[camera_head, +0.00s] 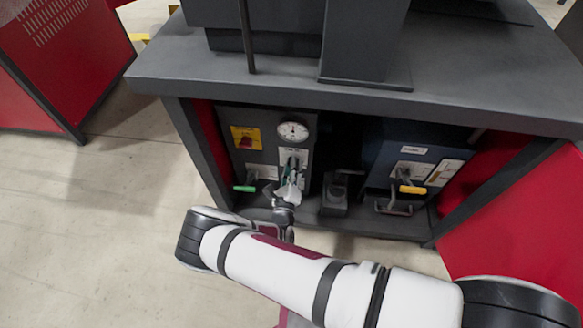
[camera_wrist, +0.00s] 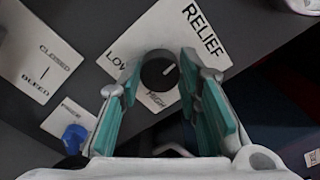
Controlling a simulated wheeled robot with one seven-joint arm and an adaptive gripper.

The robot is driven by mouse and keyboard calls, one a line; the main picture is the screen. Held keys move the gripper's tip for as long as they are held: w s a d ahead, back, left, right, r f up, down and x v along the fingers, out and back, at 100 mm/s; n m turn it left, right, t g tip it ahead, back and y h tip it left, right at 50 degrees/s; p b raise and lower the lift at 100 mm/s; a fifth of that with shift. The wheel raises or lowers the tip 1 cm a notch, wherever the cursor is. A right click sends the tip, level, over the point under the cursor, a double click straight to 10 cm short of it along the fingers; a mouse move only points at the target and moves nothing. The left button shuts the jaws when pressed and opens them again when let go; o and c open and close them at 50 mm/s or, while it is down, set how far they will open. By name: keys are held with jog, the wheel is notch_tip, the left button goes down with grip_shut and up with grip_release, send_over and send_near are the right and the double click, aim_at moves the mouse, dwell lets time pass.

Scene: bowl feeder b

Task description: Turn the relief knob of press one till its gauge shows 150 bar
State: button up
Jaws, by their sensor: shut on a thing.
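The relief knob (camera_wrist: 160,72) is a round black knob with a white pointer line, on a white plate (camera_wrist: 200,50) marked RELIEF and LOW. My gripper (camera_wrist: 158,82) has its two teal-padded fingers on either side of the knob and is shut on it. The pointer line points up and right in the wrist view. In the head view my gripper (camera_head: 288,178) is at the panel of the left unit, just below the round white gauge (camera_head: 293,131). The gauge's needle and numbers are too small to read. The knob is hidden behind my gripper there.
A yellow plate with a red switch (camera_head: 246,139) and a green handle (camera_head: 245,188) are left of my gripper. A blue unit (camera_head: 410,150) with a yellow handle (camera_head: 412,189) stands to the right. The dark bench top (camera_head: 440,95) overhangs the panels. A blue knob (camera_wrist: 75,135) shows below left in the wrist view.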

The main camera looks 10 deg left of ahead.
jog(key=o, duration=1.1)
jog(key=shift+o, duration=0.2)
jog(key=s, duration=1.2)
jog(key=shift+a, duration=0.25)
